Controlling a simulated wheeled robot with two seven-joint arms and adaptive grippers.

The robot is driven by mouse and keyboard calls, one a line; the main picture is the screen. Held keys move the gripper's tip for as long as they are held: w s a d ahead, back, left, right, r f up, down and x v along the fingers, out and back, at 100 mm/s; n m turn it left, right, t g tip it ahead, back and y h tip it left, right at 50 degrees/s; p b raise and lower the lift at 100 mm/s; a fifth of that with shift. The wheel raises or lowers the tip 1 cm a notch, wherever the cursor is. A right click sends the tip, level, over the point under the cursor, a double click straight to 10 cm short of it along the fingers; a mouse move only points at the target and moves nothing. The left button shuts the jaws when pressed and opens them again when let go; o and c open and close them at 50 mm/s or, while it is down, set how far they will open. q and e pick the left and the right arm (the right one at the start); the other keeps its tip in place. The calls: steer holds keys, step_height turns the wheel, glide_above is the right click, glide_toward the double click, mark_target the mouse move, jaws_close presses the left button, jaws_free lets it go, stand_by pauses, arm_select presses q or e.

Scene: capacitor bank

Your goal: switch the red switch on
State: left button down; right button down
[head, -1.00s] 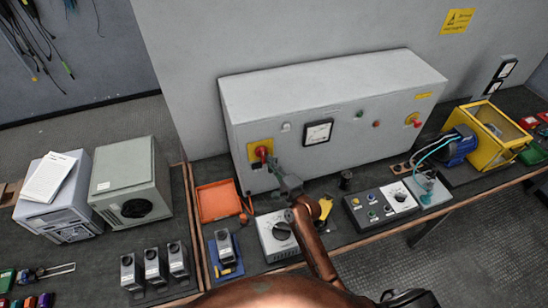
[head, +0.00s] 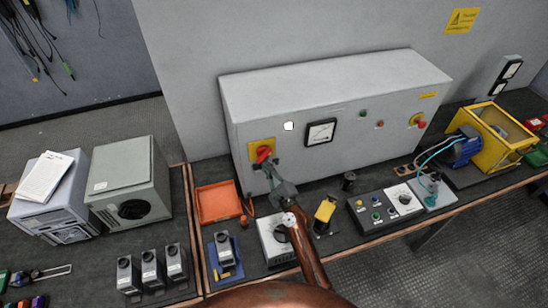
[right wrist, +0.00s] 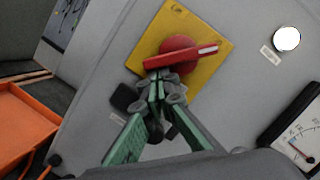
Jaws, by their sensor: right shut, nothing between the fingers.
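The red switch (head: 264,153) is a rotary handle on a yellow square plate at the left of the grey cabinet's front. In the right wrist view its red handle (right wrist: 185,57) lies diagonally across the yellow plate, with a pale stripe at its right end. My right gripper (head: 272,172) is shut and empty, just below the handle. In the right wrist view its green fingers (right wrist: 161,88) come together close under the handle's left end; I cannot tell if they touch it. A round white lamp (head: 289,126) beside the switch is brightly lit. My left gripper is not in view.
A dial meter (head: 320,132) and a second red switch (head: 417,121) are on the same cabinet front. An orange tray (head: 218,202), a grey dial box (head: 275,238) and a yellow item (head: 325,210) lie on the bench below. A dark control box (head: 377,214) stands farther right.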

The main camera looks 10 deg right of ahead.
steer(key=shift+s, duration=0.1)
stand_by(0.6)
steer(key=v, duration=1.2)
